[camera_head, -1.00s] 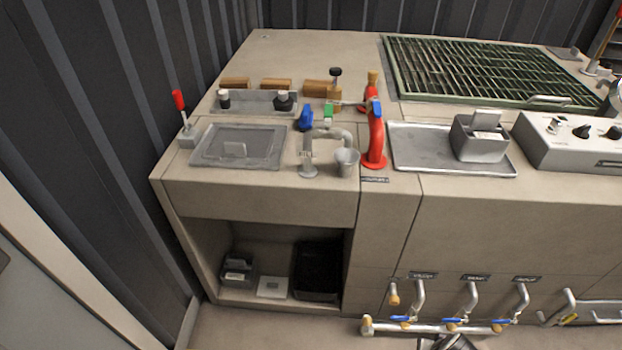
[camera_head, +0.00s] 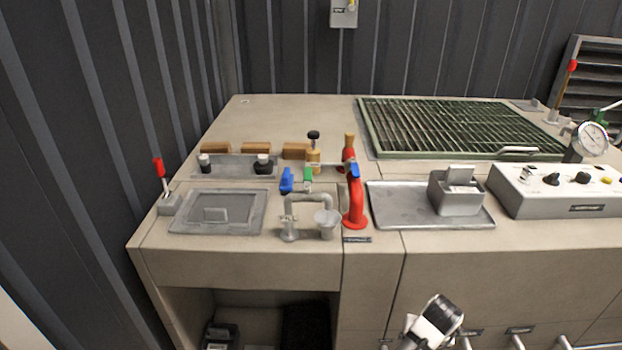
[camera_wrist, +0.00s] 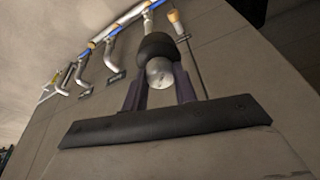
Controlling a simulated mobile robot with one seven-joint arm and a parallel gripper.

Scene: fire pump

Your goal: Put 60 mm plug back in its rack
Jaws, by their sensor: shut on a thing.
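My gripper (camera_wrist: 160,90) is shut on a dark, rounded plug (camera_wrist: 158,48) with a silver ball-shaped knob, seen between the two fingers in the wrist view. Its size marking cannot be read. A white and black part of my arm shows at the bottom of the head view, in front of the cabinet; the fingertips and plug cannot be made out there. The likely rack is a grey tray (camera_head: 232,172) at the back left of the counter. A small dark plug (camera_head: 204,163) stands at its left and a larger one (camera_head: 263,163) at its right, with a gap between.
Wooden blocks (camera_head: 256,149) lie behind the rack. A red lever (camera_head: 159,170), grey hatch (camera_head: 218,211), pipe with cup (camera_head: 327,223) and red curved pipe (camera_head: 356,205) stand around its front and right. A metal tray (camera_head: 398,210) holds a grey box (camera_head: 458,192).

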